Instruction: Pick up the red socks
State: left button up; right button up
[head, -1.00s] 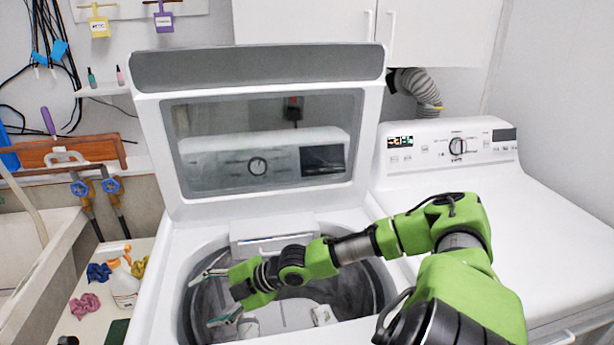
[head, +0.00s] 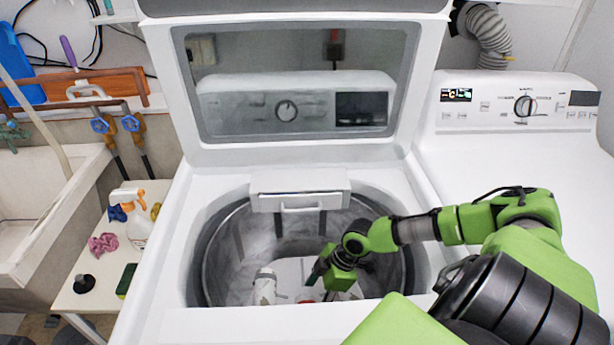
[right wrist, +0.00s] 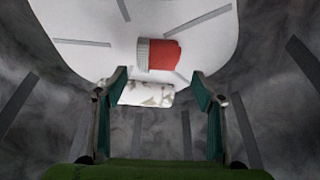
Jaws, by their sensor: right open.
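The red socks (right wrist: 165,55), a red bundle with a grey ribbed cuff, lie on the white drum floor in the right wrist view, beyond my fingertips. In the head view only a small red patch (head: 307,300) shows above the washer's front rim. My right gripper (right wrist: 158,84) is inside the drum, open and empty, with its fingers spread on either side of a white patterned bundle (right wrist: 145,93). In the head view, my right gripper (head: 322,284) points down into the drum. My left gripper is not in view.
The washer drum wall (head: 228,250) surrounds my gripper. The raised lid (head: 290,153) stands behind. A white bundle (head: 265,287) lies left of my gripper in the drum. A second machine (head: 520,150) stands right; a side table (head: 75,295) and sink stand left.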

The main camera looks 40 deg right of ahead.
jog(key=shift+x, duration=1.05)
jog(key=x, duration=0.3)
jog(key=shift+w+f+p, duration=0.1)
jog(key=shift+f+p, duration=0.05)
jog(key=shift+p, duration=0.15)
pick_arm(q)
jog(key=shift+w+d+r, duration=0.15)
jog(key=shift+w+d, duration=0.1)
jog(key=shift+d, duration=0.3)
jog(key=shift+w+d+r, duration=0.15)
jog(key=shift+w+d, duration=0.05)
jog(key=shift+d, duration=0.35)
pick_arm(e)
jog(key=shift+f, duration=0.1)
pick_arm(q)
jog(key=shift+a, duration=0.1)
pick_arm(e)
jog(key=c, duration=1.2)
